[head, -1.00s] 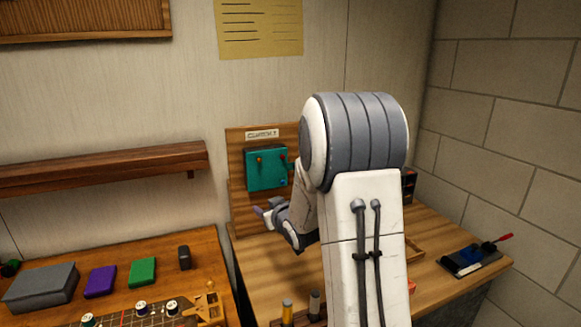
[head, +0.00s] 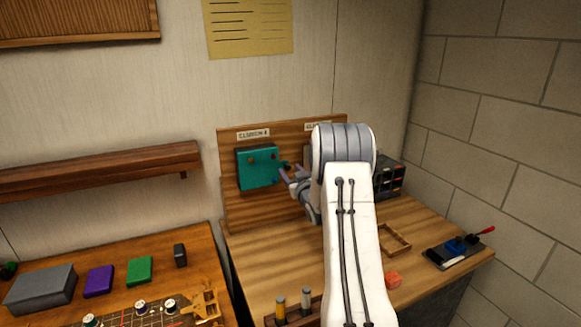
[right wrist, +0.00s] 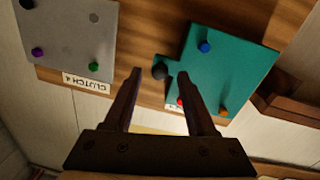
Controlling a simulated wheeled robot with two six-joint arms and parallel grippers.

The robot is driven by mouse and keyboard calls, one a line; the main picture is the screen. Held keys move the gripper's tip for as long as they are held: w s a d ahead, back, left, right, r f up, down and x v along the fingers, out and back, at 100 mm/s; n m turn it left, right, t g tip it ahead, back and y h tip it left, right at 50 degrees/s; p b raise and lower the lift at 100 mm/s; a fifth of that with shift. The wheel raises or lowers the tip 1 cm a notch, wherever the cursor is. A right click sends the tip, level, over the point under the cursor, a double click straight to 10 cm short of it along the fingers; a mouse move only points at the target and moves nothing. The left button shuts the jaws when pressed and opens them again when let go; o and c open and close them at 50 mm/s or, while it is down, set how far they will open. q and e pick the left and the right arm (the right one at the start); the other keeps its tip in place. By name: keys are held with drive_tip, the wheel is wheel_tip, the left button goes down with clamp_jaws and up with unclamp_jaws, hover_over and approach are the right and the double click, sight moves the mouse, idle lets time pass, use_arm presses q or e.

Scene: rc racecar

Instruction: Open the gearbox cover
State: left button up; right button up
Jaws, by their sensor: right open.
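A teal cover (head: 258,167) is fixed on the upright wooden board, with small coloured knobs on its face. In the right wrist view the teal cover (right wrist: 232,70) has a dark round knob (right wrist: 160,71) on a tab at its edge. My right gripper (head: 285,174) is at the cover's right edge in the head view. In the right wrist view its fingers (right wrist: 161,76) are apart, with the dark knob showing between the fingertips. I cannot tell how far beyond them it is. Nothing is held. My left gripper is out of view.
A grey plate (right wrist: 68,30) with coloured knobs is beside the teal cover, largely hidden by my arm in the head view. A dark organizer (head: 390,178) stands behind.

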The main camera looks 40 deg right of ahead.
drive_tip(key=shift+w, duration=0.35)
drive_tip(key=shift+d, duration=0.1)
clamp_jaws()
idle(1.1)
